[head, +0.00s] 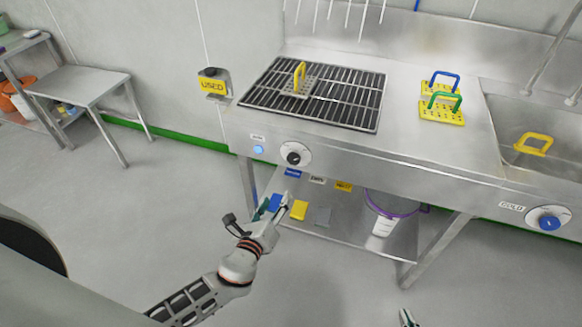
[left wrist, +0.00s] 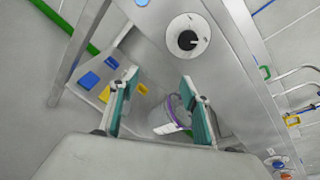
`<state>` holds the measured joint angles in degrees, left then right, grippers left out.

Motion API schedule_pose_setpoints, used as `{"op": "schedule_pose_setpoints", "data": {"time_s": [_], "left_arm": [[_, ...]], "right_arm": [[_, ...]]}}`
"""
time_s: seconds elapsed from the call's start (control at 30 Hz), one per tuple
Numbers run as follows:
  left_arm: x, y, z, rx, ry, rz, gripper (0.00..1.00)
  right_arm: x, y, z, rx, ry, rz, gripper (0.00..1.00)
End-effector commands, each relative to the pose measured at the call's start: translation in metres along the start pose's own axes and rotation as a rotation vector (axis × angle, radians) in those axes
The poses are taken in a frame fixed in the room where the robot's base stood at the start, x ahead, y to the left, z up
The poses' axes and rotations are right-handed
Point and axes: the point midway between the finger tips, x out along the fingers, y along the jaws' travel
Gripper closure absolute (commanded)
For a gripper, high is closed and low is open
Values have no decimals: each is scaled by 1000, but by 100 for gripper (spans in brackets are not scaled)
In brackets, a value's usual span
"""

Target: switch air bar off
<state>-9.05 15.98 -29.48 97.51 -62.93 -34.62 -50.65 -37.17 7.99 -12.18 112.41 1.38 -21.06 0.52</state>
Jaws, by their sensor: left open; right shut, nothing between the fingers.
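A round white dial with a black knob (head: 295,154) sits on the steel bench's front panel below the grate; I cannot read its setting. It also shows in the left wrist view (left wrist: 188,40), beyond the fingertips. A blue button (head: 258,149) under a small white label is left of the dial. My left gripper (head: 276,204) is open and empty, below and in front of the panel, apart from the knob. Its two green-padded fingers show in the left wrist view (left wrist: 159,78). Only the tip of my right gripper (head: 407,318) shows, shut and empty, at the bottom edge.
A grate (head: 345,107) bears a perforated block with a yellow handle (head: 299,75). Blue- and green-handled yellow blocks (head: 441,108) stand right. A sink with a blue COLD knob (head: 549,218) is far right. A lower shelf holds cloths and a purple-rimmed bucket (head: 385,223). A USED holder (head: 213,84) hangs left.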

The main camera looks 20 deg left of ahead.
Motion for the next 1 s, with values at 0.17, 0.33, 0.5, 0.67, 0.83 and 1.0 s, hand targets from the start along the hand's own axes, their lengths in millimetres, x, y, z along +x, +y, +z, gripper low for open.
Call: {"op": "schedule_pose_setpoints", "data": {"time_s": [0.17,0.33,0.5,0.67,0.83,1.0], "left_arm": [[25,-26,30,449,-143,-70,53],[33,-38,41,596,-199,-87,53],[51,-42,46,601,-202,-87,53],[76,-44,49,600,-201,-86,53],[97,-47,52,598,-199,-87,53],[106,-48,53,597,-198,-87,53]], "right_arm": [[4,-1,8,1,-4,-1,100],[4,-2,9,1,-5,-1,100],[4,-2,8,1,-4,-1,100],[4,-2,9,1,-4,-1,100],[5,-2,10,1,-5,-1,100],[5,-2,10,1,-5,-1,100]]}}
